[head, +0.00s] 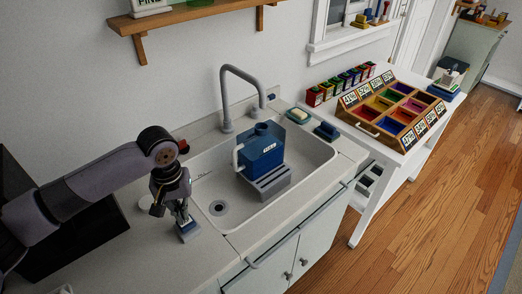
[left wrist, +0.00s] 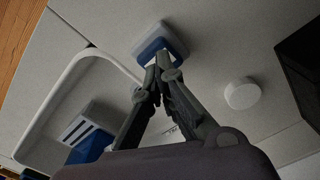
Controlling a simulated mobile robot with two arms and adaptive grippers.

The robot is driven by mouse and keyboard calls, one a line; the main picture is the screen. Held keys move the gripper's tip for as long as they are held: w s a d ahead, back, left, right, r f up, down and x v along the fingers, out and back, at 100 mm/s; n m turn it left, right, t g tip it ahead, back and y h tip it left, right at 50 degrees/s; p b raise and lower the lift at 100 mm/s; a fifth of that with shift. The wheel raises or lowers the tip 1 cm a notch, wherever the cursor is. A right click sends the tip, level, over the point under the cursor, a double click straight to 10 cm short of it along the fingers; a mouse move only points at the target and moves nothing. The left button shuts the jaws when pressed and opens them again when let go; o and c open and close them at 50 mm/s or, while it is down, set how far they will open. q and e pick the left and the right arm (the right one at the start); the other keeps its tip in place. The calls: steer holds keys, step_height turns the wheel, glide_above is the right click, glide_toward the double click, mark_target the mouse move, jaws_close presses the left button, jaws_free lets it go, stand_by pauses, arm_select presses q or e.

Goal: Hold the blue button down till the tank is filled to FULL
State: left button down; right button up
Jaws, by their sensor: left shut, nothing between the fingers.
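The blue button (head: 187,230) sits in a pale square housing on the counter, left of the sink. My left gripper (head: 185,221) is shut and points down at the button. In the left wrist view, its closed fingertips (left wrist: 164,62) overlap the near edge of the blue button (left wrist: 152,48); I cannot tell whether it is pressed in. The blue tank (head: 256,158) stands upright in the sink on a grey slotted stand (head: 270,186), under the faucet. Its small label is too small to read, and its water level cannot be made out. My right gripper is not in view.
The grey faucet (head: 224,100) arches over the sink (head: 318,150). A white round piece (left wrist: 241,95) lies on the counter near the button. A black box (head: 75,235) stands to the left.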

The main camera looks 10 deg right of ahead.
arm_select(q)
steer(key=shift+f, duration=0.15)
stand_by(0.3)
steer(key=shift+f, duration=1.05)
stand_by(5.8)
step_height(320, 180, up, 6)
steer(key=p, duration=0.9)
steer(key=shift+r, duration=0.2)
steer(key=shift+f, duration=0.15)
